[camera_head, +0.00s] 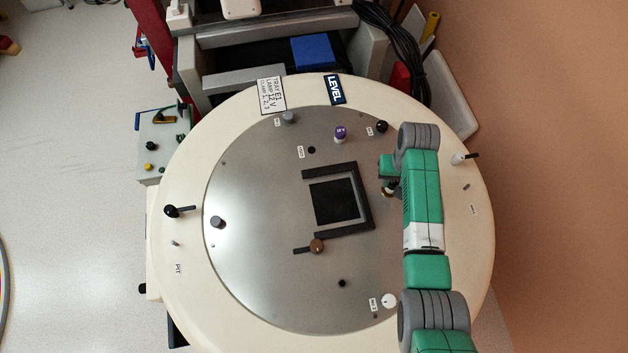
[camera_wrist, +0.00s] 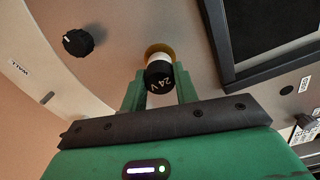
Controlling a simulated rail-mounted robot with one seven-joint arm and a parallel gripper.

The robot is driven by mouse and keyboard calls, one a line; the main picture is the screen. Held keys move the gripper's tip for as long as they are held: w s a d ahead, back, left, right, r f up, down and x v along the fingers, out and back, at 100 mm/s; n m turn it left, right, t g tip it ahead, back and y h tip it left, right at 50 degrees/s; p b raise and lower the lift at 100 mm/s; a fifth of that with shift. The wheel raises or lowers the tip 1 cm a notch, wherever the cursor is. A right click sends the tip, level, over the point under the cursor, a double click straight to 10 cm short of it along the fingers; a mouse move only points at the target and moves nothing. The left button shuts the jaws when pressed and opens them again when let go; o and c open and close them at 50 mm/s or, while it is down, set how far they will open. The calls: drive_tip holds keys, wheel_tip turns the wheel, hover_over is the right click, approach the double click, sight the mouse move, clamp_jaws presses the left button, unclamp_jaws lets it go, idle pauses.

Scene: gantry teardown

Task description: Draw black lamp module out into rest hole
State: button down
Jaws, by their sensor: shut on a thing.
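The black lamp module (camera_wrist: 158,78) has a dark cap marked "24 V" above a white band. It stands at a brass-coloured ring (camera_wrist: 156,50) in the metal plate. My gripper (camera_wrist: 160,88) is shut on it, one green finger on each side. I cannot tell whether its lower end is still inside the ring. In the head view my gripper (camera_head: 388,172) is right of the dark square frame, and my arm partly covers the module. A small dark hole (camera_head: 311,150) with a label beside it lies above the frame; it also shows in the wrist view (camera_wrist: 287,90).
The square frame (camera_head: 368,200) surrounds a black opening left of my gripper. A purple-capped module (camera_head: 340,134) and a black knob (camera_head: 381,126) stand above. A brown knob with a lever (camera_head: 317,246) is below the frame. Another black knob (camera_wrist: 78,42) shows in the wrist view.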

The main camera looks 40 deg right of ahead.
drive_tip(key=shift+r+p, duration=2.85)
drive_tip(key=shift+r, duration=0.25)
drive_tip(key=shift+f, duration=0.15)
